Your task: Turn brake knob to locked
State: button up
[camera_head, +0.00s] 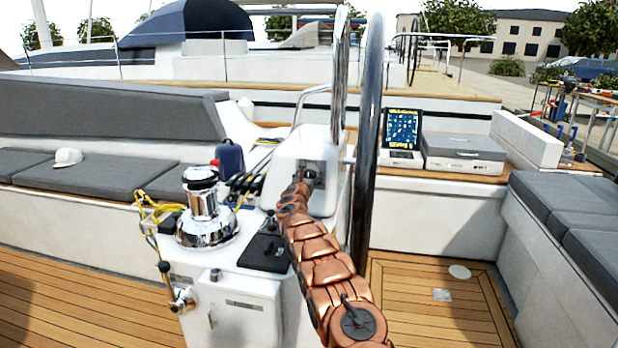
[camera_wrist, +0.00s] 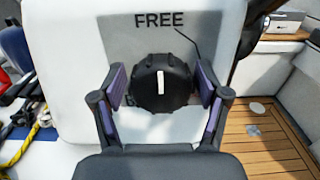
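The brake knob (camera_wrist: 161,84) is a black round knob with a white line, in the wrist view. The line stands nearly upright, toward the word "FREE" on the white console panel (camera_wrist: 85,45). My gripper (camera_wrist: 160,88) is open, with one purple-padded finger on each side of the knob. A narrow gap shows at the left finger; at the right finger I cannot tell whether it touches. In the head view my arm reaches to the console (camera_head: 290,165), and my gripper (camera_head: 304,172) is at its face. The knob is mostly hidden there.
A steering wheel (camera_head: 366,140) stands just right of my arm. A chrome winch (camera_head: 206,215) with a yellow rope (camera_head: 150,208) is to the left. A black throttle panel (camera_head: 263,252) lies below the console. Grey cushions (camera_head: 85,178) and a wooden deck (camera_head: 70,300) surround this.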

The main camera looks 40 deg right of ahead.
jog(key=c, duration=0.8)
